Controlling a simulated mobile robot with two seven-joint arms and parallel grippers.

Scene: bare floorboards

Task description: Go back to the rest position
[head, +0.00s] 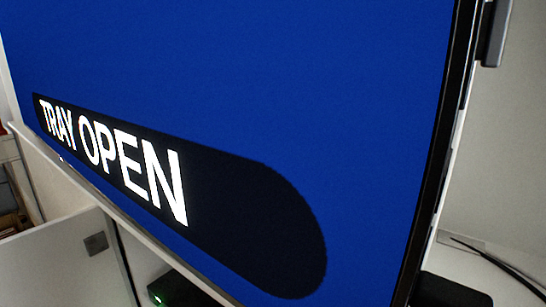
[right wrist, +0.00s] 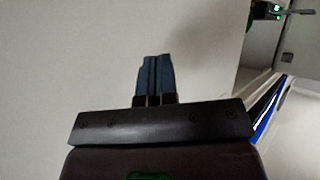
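My right gripper (right wrist: 153,58) shows in the right wrist view. Its two blue-grey fingers are side by side with only a thin line between them, and nothing is held. A plain pale surface fills most of the view around the fingers, and I see no contact with it. Neither gripper shows in the head view. My left gripper is in no view.
A large screen (head: 330,80) reading "TRAY OPEN" fills the head view, very close. Below it are a pale cabinet door (head: 60,265), standing open, and a dark device with a green light (head: 175,290). A black cable (head: 500,265) lies at right.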

